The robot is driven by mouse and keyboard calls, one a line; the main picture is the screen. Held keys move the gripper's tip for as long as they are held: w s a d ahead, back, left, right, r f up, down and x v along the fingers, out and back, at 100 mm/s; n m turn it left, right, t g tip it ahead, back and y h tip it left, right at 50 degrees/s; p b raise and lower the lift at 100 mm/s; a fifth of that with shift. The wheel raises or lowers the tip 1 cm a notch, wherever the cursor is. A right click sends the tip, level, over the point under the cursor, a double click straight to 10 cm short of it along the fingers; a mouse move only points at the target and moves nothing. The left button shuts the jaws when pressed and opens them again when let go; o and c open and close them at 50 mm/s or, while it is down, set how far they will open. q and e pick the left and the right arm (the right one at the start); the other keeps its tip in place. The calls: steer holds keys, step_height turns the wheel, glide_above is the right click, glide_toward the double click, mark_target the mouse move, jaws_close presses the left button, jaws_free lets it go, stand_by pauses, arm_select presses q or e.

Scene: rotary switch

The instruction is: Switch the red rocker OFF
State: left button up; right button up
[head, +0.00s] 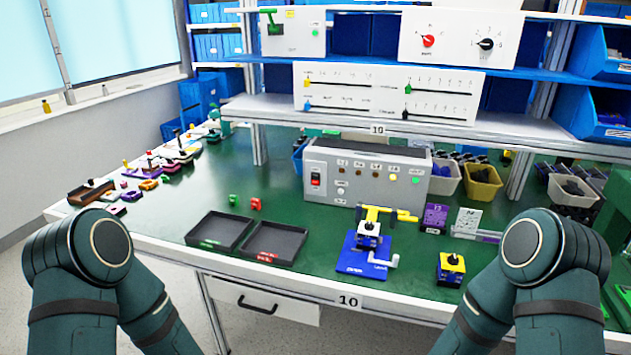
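The red rocker (316,179) is a small switch at the left end of the front face of a grey control box (365,172). The box stands on the green bench below the shelf. The rocker looks dark at the top and red lower down; it is too small to tell which way it is tipped. Nothing covers it. Parts of my two arms show at the lower left and lower right, well apart from the box. Neither gripper is in view.
Two black trays (192,243) lie on the green bench (180,212) left of a blue fixture (348,261) with a yellow handle. A yellow-and-black block (450,270) sits to the right. Shelf panels with sliders (387,91) hang above. Bench surface is clear before the box's left end.

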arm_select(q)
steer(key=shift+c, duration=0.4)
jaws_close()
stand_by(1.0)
